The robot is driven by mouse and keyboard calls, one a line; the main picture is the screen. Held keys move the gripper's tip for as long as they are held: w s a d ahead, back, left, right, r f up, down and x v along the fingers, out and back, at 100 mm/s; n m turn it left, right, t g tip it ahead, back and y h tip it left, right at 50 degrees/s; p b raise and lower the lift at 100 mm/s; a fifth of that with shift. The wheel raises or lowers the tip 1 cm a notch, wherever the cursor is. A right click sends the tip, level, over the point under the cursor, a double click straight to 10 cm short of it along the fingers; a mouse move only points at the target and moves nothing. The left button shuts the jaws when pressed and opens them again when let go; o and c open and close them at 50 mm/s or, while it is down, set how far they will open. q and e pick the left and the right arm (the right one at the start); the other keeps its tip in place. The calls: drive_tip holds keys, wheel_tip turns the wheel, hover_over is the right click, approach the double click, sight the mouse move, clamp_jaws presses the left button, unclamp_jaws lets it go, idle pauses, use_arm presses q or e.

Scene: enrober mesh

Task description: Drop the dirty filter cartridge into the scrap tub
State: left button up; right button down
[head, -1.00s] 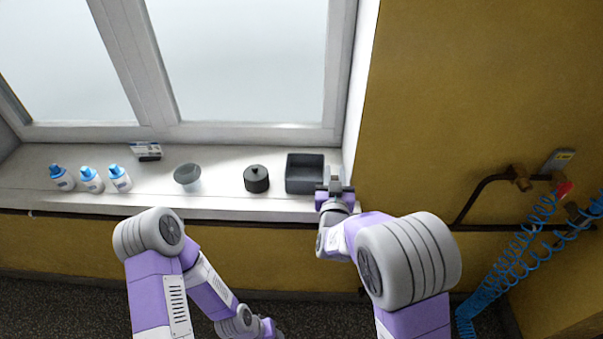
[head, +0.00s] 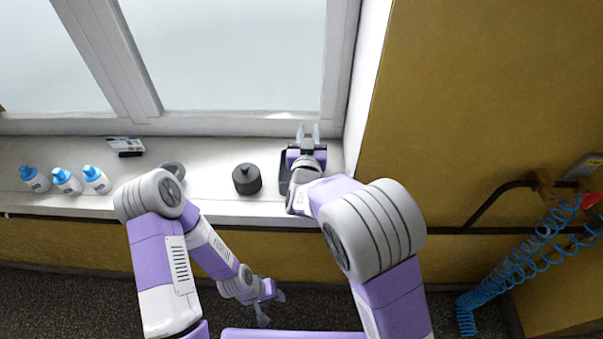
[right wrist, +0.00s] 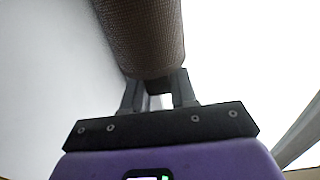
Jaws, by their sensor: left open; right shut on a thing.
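The dirty filter cartridge (right wrist: 145,35), a brown mesh-covered cylinder, is in the jaws of my right gripper in the right wrist view. I cannot make the cartridge out in the head view. My right gripper (head: 308,132) is shut on it, over the right end of the sill by the window frame. A dark grey rectangular tub (head: 284,172), which looks like the scrap tub, sits on the sill below my right gripper. My wrist and gripper hide most of the tub, including its inside. My left gripper (head: 271,307) is open and empty, low above the floor.
On the sill (head: 220,205) stand a black lidded round pot (head: 247,179), a grey bowl (head: 172,168) partly behind my left arm, several blue-capped white bottles (head: 67,181) and a small box (head: 125,143). A pipe (head: 490,205) and blue coiled hose (head: 500,267) are at right.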

drive_tip(key=shift+w+f+b, duration=0.1)
drive_tip(key=shift+f+b, duration=1.2)
drive_tip(key=shift+f, duration=1.1)
drive_tip(key=c, duration=0.8)
unclamp_jaws()
drive_tip(key=s, duration=0.7)
drive_tip(key=shift+s+p, duration=0.3)
drive_tip(key=shift+p, duration=0.1)
drive_tip(key=shift+a, duration=0.1)
